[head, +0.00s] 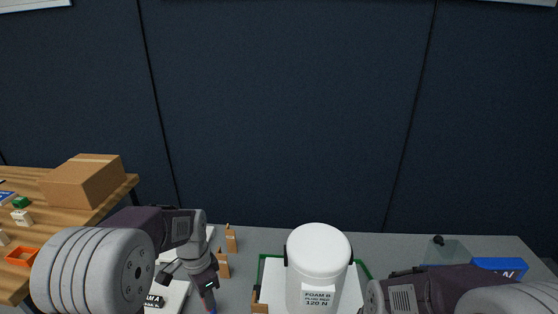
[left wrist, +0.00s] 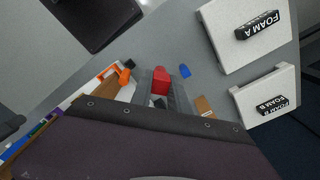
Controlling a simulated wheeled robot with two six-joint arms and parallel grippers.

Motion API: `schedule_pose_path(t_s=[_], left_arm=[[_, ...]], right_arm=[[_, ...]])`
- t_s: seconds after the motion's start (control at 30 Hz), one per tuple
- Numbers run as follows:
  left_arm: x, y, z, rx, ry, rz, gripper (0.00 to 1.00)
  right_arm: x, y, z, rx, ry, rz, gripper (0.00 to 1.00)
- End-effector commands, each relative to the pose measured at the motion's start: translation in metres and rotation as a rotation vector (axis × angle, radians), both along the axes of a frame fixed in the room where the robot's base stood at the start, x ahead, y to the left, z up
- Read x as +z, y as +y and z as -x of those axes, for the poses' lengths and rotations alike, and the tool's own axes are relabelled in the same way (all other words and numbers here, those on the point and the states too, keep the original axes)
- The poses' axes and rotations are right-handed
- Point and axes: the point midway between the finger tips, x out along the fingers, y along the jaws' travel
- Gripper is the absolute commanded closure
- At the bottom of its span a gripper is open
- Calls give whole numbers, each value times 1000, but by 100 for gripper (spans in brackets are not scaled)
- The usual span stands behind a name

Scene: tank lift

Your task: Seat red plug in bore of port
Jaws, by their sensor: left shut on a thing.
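The red plug (left wrist: 160,82) is held between the fingers of my left gripper (left wrist: 160,92) in the left wrist view. My left gripper also shows in the head view (head: 209,297), pointing down at the left of the white tank. The plug cannot be made out in the head view. The white tank (head: 318,262) stands upright and its label reads FOAM B, plug max 120 N. No port bore is clearly visible in either view. My right arm (head: 425,291) enters from the right, but its gripper is out of view.
White blocks labelled FOAM A (left wrist: 227,40) and FOAM B (left wrist: 247,96) stand beside the left gripper. A blue piece (left wrist: 185,70) lies near the plug. A blue box (head: 498,266) is at the right. A wooden table with a cardboard box (head: 85,181) is at the left.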

Motion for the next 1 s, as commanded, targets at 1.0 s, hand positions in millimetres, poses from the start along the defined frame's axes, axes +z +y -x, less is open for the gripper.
schedule_pose_path(t_s=[1.0], left_arm=[[72,-1,31,878,2,-1,100]], right_arm=[[137,0,0,0,0,0,64]])
